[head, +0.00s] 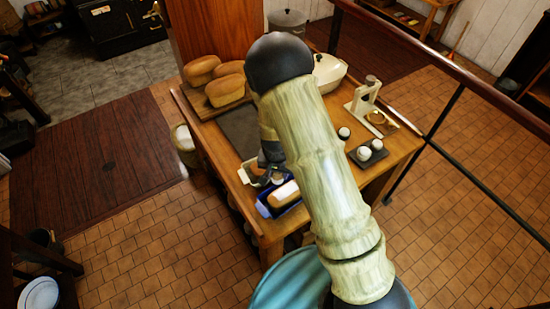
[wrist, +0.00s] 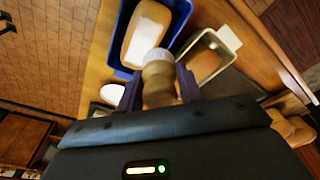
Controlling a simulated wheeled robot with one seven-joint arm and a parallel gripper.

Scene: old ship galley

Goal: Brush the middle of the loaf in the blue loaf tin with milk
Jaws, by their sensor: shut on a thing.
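The blue loaf tin (head: 266,211) stands near the table's front edge with a pale-topped loaf (head: 285,193) in it. In the wrist view the blue tin (wrist: 118,40) and its loaf (wrist: 146,30) are at the top. My gripper (head: 270,160) is above the tins, partly hidden by my arm. In the wrist view my gripper (wrist: 158,90) is shut on a brush (wrist: 158,82) with a wooden handle and pale bristles. The bristles overlap the loaf's near end in the picture; I cannot tell whether they touch it. A small white bowl (wrist: 112,93) is left of the brush; its contents are not clear.
A cream tin (wrist: 232,40) with a browner loaf (wrist: 203,66) stands beside the blue tin. Several loaves (head: 226,90) lie on a board at the table's back left. A white lidded dish (head: 329,72), a stand (head: 366,95) and eggs on a dark tray (head: 376,154) are farther right.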

